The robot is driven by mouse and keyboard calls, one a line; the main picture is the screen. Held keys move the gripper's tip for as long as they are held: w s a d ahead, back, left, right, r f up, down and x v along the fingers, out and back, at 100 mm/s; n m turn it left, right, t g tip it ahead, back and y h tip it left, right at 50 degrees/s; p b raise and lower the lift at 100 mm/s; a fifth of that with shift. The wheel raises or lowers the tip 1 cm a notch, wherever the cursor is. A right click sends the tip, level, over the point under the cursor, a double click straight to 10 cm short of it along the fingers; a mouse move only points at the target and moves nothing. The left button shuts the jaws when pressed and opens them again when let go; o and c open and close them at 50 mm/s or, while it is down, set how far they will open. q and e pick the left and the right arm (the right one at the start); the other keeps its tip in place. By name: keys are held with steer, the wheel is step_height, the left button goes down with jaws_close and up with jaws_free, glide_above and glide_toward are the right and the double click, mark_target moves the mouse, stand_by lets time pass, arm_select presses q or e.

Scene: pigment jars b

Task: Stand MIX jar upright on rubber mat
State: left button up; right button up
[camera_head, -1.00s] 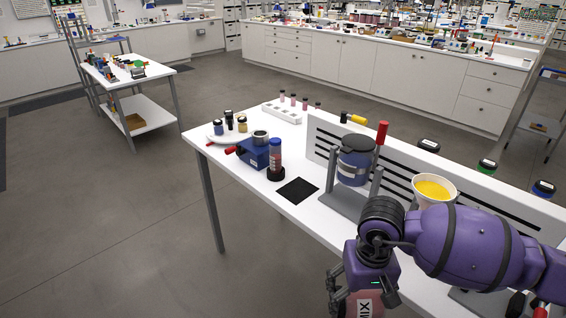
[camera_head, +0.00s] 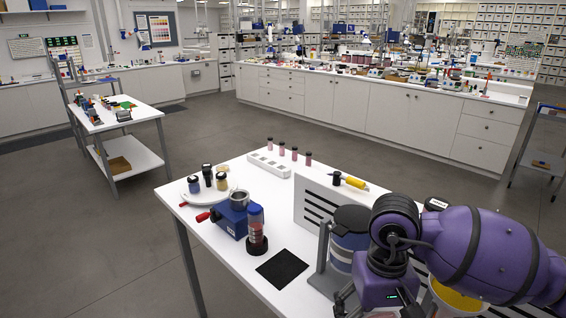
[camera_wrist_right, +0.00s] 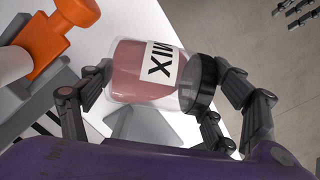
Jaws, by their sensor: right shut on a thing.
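The rubber mat (camera_head: 282,269) is a black square lying flat and bare on the white table. The MIX jar (camera_wrist_right: 143,80) shows in the right wrist view: clear walls, pinkish-red contents, a white MIX label and a black lid. It lies sideways in that picture, lid to the right. My right gripper (camera_wrist_right: 150,92) is shut on it, with fingers at the base end and the lid end.
A blue device with a red handle (camera_head: 231,219) and a red-and-blue bottle on a black base (camera_head: 256,232) stand behind and left of the mat. A grey stand with a blue jar (camera_head: 347,240) is right of it. An orange part (camera_wrist_right: 62,35) is near my gripper.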

mark_target(377, 315)
steer(key=shift+s+a+r, duration=0.1)
steer(key=shift+s, duration=0.15)
steer(key=shift+r, duration=0.15)
steer(key=shift+w+r+p, duration=0.1)
steer(key=shift+r+p, duration=0.4)
steer(key=shift+r, duration=1.5)
steer(key=shift+r+p, duration=0.4)
steer(key=shift+r, duration=1.5)
arm_select(q)
steer(key=shift+t, duration=0.5)
steer(key=w+r, duration=0.3)
steer(key=shift+r, duration=0.35)
steer(key=shift+s+a, duration=0.1)
